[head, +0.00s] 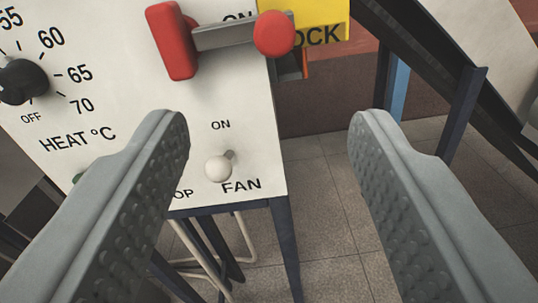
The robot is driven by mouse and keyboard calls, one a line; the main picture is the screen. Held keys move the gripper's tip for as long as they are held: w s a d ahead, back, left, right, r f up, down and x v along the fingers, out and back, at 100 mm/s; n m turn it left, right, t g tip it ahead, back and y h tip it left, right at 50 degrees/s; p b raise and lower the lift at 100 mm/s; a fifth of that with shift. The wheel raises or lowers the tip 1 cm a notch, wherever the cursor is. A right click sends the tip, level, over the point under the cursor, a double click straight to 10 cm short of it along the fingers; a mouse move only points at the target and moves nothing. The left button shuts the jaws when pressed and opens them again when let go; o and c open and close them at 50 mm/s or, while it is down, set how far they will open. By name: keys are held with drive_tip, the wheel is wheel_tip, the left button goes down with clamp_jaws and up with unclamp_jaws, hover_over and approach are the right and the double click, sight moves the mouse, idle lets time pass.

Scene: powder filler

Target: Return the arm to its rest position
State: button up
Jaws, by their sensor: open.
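My gripper (268,130) is open, with its two grey, studded fingers wide apart and nothing between the pads. It points at the lower right part of a white control panel (110,85). The left finger covers part of the panel's lower edge. The right finger is in front of the tiled floor, to the right of the panel. My other arm links are not in view.
The panel bears a black heat knob (22,81), a red-ended lever (225,35) and a white fan toggle (218,168). A yellow sign (322,18) is at the top. Dark frame legs (285,250) stand below; tiled floor (335,220) shows between the fingers.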

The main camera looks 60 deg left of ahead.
idle(0.4)
drive_tip(key=s+a+f+m+h, duration=0.65)
drive_tip(key=a+f+h, duration=0.2)
drive_tip(key=f, duration=0.35)
drive_tip(key=s+a+f+m+t+h, duration=0.1)
drive_tip(key=s+f+t+h, duration=0.1)
drive_tip(key=s, duration=0.6)
drive_tip(key=s+a+f+m+t+h, duration=0.1)
drive_tip(key=s+a+f+t+h, duration=0.1)
drive_tip(key=s+f, duration=0.5)
drive_tip(key=shift+s+f+t+h, duration=0.25)
drive_tip(key=shift+s+t+h, duration=0.5)
drive_tip(key=shift+s+t, duration=0.35)
